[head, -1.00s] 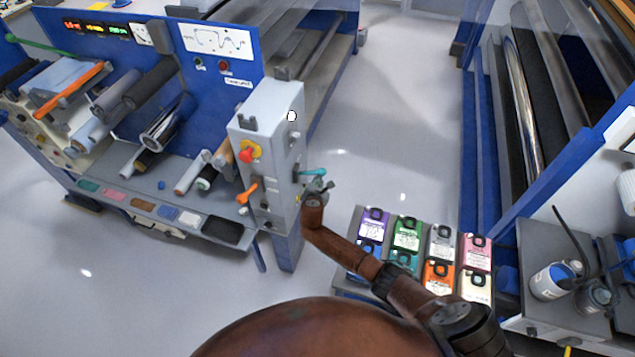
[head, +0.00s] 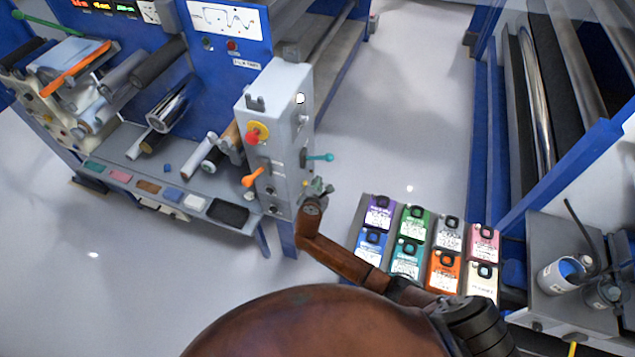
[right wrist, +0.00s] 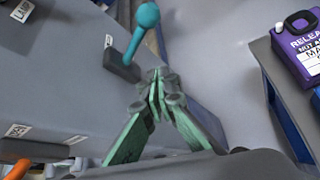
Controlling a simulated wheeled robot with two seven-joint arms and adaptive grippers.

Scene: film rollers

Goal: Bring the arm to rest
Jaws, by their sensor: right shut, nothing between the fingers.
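My right gripper (head: 318,190) is by the lower right side of the grey control box (head: 272,130). In the right wrist view its green-padded fingers (right wrist: 158,88) are together with nothing between them. The teal lever (head: 320,157) sticks out to the right from the box, just above the gripper. The lever also shows in the right wrist view (right wrist: 146,22), beyond the fingertips, and looks apart from them. My right arm (head: 345,262) reaches in from the lower right. My left gripper is not in view.
An orange lever (head: 252,178) and a red knob (head: 255,134) are on the box front. A blue roller machine (head: 225,80) is at left. Grey floor (head: 410,130) is open between the machines.

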